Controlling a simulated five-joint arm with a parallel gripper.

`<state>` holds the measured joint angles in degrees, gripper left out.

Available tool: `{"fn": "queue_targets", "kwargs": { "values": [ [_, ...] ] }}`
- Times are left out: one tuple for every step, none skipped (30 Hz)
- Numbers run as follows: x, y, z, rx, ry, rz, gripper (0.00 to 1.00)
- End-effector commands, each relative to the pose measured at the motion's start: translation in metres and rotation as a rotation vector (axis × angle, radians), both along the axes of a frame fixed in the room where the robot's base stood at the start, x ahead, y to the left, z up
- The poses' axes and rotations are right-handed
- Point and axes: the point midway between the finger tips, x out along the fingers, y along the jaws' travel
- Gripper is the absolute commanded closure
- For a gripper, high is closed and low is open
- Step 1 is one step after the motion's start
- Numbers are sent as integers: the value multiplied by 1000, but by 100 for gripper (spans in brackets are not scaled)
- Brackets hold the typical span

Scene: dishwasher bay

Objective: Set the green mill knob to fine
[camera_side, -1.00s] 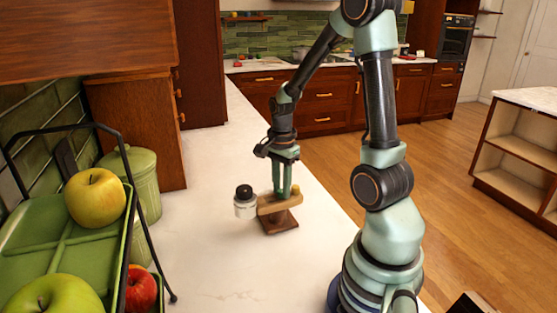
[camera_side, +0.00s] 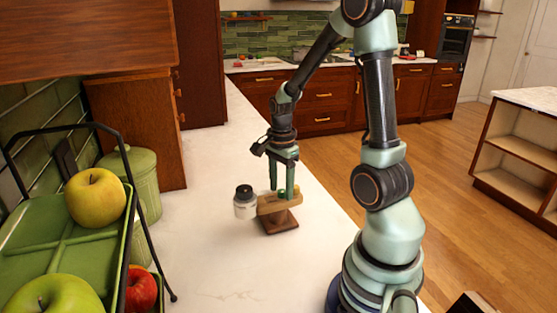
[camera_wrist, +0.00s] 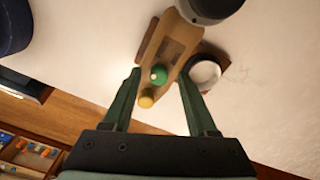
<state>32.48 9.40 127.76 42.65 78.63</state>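The mill is a wooden arm (camera_side: 276,204) over a square brown base (camera_side: 280,223); the arm also shows in the wrist view (camera_wrist: 176,47). A green knob (camera_wrist: 158,74) sits on the arm in the wrist view, with a yellow knob (camera_wrist: 146,98) close by. In the side view the green knob (camera_side: 282,194) shows small between my fingers. My gripper (camera_side: 281,192) is open above the arm's right end; in the wrist view its green fingers (camera_wrist: 158,77) stand apart on either side of the knobs, with gaps. The knob's setting cannot be read.
A white-rimmed round thing (camera_wrist: 205,73) shows beside the arm in the wrist view. A green rack (camera_side: 70,235) with apples and a green canister (camera_side: 143,180) stand left. The counter in front is clear.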

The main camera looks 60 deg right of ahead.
Motion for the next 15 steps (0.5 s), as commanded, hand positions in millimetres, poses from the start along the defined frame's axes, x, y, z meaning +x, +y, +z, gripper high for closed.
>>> {"fn": "queue_targets", "kwargs": {
  "values": [
    [0,0,0,0,1,0,42],
    [0,0,0,0,1,0,42],
    [0,0,0,1,2,0,42],
    [-1,0,0,1,2,0,42],
    [-1,0,0,1,2,0,42],
    [0,0,1,1,2,0,42],
    [0,0,2,0,1,0,42],
    [0,0,4,0,1,0,42],
    [0,0,8,0,0,0,42],
    [0,0,11,-1,-2,0,42],
    [0,0,15,-1,-2,0,42],
    [0,0,22,-2,-3,0,42],
    [0,0,28,-2,-3,0,42],
    [1,-1,34,-3,-5,0,42],
    [1,-1,42,-3,-5,0,42]
  ]
}}
